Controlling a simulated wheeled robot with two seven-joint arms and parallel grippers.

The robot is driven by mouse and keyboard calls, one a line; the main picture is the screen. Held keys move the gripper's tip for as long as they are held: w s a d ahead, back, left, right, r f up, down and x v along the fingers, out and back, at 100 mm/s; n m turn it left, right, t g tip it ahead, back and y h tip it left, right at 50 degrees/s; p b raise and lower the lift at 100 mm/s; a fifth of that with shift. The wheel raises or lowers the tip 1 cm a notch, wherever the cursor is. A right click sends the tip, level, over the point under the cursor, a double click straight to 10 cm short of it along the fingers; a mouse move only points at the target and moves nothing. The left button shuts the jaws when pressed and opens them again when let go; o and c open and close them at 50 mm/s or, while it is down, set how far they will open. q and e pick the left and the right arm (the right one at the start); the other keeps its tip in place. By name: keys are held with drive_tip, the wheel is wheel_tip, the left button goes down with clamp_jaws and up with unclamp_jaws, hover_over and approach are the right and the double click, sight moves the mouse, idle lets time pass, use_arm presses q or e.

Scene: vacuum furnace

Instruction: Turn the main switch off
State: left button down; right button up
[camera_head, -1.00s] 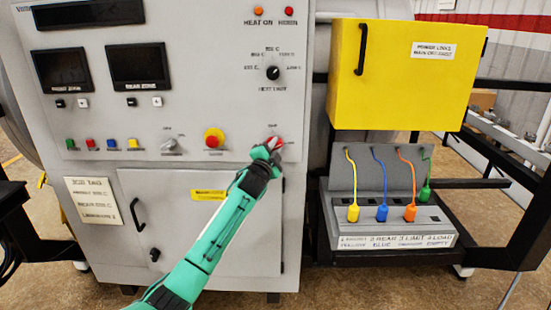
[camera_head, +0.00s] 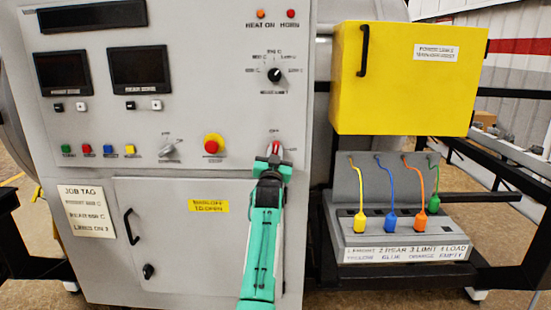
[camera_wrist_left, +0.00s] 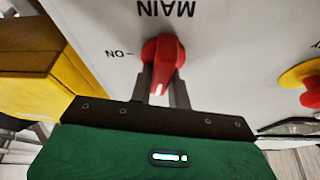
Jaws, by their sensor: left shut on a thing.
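The red main switch (camera_head: 275,148) is on the lower right of the grey furnace panel. It also shows in the left wrist view (camera_wrist_left: 163,53), next to an upside-down "MAIN" label and an "ON" mark. Its handle stands about upright on the panel, not pointing at the "ON" mark, which lies to its right in the head view. My left gripper (camera_head: 272,164) is at the switch from below; in the left wrist view its fingers (camera_wrist_left: 161,88) are shut on the handle from both sides. My right gripper is not in view.
A yellow-collared red button (camera_head: 213,144) and a grey knob (camera_head: 170,148) are left of the switch. A black selector (camera_head: 274,75) is above. A yellow box (camera_head: 405,78) and a cable stand (camera_head: 405,247) with coloured plugs stand to the right.

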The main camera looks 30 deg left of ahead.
use_arm(q)
drive_tip(key=shift+f+n+g+y+b, duration=0.1)
drive_tip(key=shift+n+g+y+b, duration=0.4)
drive_tip(key=shift+n, duration=1.1)
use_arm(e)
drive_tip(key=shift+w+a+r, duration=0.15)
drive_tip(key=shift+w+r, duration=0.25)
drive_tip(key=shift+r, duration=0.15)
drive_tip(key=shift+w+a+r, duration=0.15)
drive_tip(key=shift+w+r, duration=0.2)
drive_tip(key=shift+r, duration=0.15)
use_arm(q)
drive_tip(key=shift+y, duration=0.3)
drive_tip(key=c, duration=1.3)
unclamp_jaws()
drive_tip(key=b+v, duration=0.1)
drive_tip(key=v, duration=1.3)
drive_tip(key=shift+a, duration=0.1)
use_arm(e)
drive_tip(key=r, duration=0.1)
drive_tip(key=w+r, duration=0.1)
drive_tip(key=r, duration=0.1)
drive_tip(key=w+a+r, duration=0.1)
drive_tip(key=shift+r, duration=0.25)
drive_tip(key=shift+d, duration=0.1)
